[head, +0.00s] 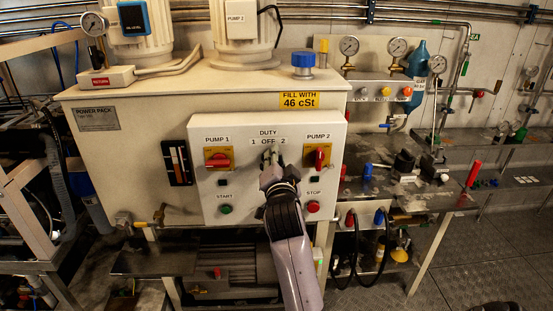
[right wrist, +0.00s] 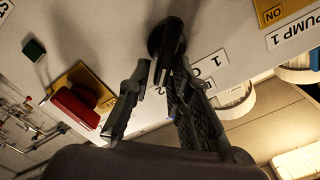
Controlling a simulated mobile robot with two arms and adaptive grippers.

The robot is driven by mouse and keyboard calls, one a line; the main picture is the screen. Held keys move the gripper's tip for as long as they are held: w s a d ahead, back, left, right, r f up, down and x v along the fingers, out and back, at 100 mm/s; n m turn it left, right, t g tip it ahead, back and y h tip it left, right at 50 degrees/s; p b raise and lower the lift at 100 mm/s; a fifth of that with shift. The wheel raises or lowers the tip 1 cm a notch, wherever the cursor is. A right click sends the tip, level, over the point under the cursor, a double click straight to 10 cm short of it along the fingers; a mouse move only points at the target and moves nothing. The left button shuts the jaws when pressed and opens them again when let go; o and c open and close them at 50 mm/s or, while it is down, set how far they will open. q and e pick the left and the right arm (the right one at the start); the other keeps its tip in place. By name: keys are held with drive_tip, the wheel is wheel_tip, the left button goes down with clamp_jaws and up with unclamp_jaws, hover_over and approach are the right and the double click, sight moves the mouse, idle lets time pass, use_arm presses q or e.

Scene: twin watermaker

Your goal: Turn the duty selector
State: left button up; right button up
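The duty selector (head: 267,154) is a dark knob under the "DUTY 1 OFF 2" label on the white control panel (head: 240,135). In the right wrist view its black bar-shaped handle (right wrist: 172,45) reaches in between my fingertips. My right gripper (head: 269,168) is in front of the selector, with its fingers pointing at the panel. In the right wrist view the right gripper (right wrist: 162,68) is open around the handle; the right-hand finger is very near or touching it, and a gap shows at the other. My fingers hide part of the selector, so its setting is unclear. My left gripper is not in view.
The red PUMP 1 switch (head: 218,160) and the red PUMP 2 switch (head: 319,158) flank the selector. A green START button (head: 225,209) and red STOP button (head: 313,206) sit below. A workbench (head: 420,190) with valves and gauges stands at the right.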

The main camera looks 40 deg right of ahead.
drive_tip(key=shift+o, duration=1.2)
wheel_tip(320, 180, up, 10)
drive_tip(key=shift+r, duration=0.1)
